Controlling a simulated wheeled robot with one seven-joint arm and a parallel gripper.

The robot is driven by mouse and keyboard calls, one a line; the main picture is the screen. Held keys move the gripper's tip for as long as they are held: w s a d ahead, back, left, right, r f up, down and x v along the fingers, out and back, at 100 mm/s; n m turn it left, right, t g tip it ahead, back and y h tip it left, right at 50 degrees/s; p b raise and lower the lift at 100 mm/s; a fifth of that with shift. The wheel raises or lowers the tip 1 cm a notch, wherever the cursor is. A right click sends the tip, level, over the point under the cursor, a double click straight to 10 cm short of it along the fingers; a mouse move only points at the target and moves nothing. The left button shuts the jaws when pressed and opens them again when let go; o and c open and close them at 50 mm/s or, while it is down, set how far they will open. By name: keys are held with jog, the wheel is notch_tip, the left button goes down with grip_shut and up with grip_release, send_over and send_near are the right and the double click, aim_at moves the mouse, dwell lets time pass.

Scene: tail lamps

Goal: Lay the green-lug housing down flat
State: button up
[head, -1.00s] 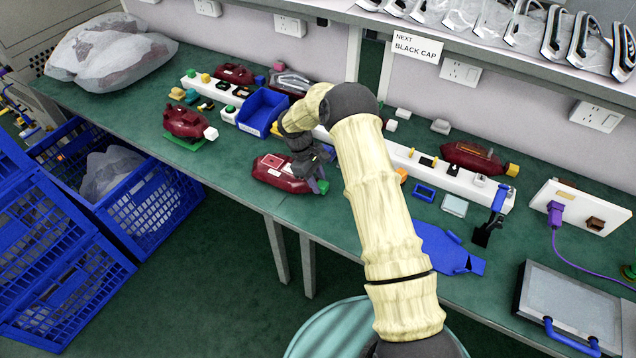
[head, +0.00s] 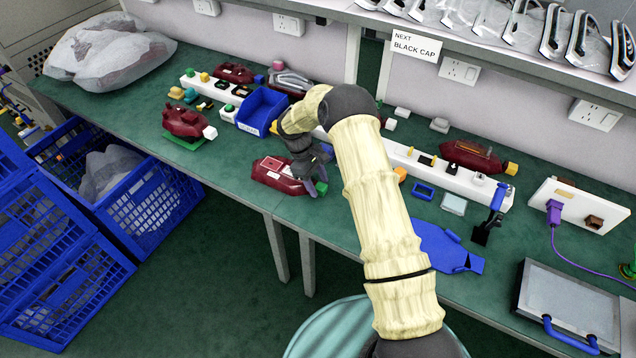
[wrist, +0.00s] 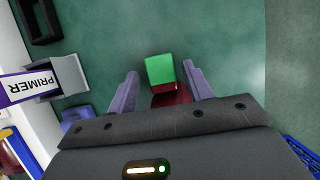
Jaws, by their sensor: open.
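The green-lug housing is a dark red lamp housing (head: 274,172) lying on the green bench, partly hidden by my gripper in the head view. Its green lug (head: 321,188) points to the right. In the wrist view the green lug (wrist: 160,70) shows between my fingers, with a strip of the red housing (wrist: 170,97) behind it. My gripper (wrist: 160,85) is open, with one finger on each side of the lug end. Gaps show between the fingers and the lug. The head view shows my gripper (head: 318,186) over that end of the housing.
A white-lug red housing (head: 184,121) sits to the left on a green base. A blue bin (head: 262,110) and a long white rail (head: 450,178) with small parts lie behind. A primer holder (wrist: 55,80) shows in the wrist view. Bench in front of the housing is clear.

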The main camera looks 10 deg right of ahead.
jog(key=shift+b+v, duration=0.6)
jog(key=shift+v, duration=5.2)
jog(key=shift+r, duration=0.2)
jog(key=s+d+r+m+t+y, duration=0.1)
jog(key=s+d+r+m, duration=0.2)
jog(key=s, duration=0.6)
jog(key=s+d+r+m+t+y, duration=0.1)
jog(key=s+d+r+m+t, duration=0.1)
jog(key=s, duration=0.7)
jog(key=s+d+r+m+t+y, duration=0.1)
jog(key=s+d+r+m, duration=0.3)
jog(key=s, duration=0.6)
jog(key=shift+r+m+t+y, duration=0.15)
jog(key=shift+m+t+y, duration=0.15)
jog(key=shift+m+t, duration=0.4)
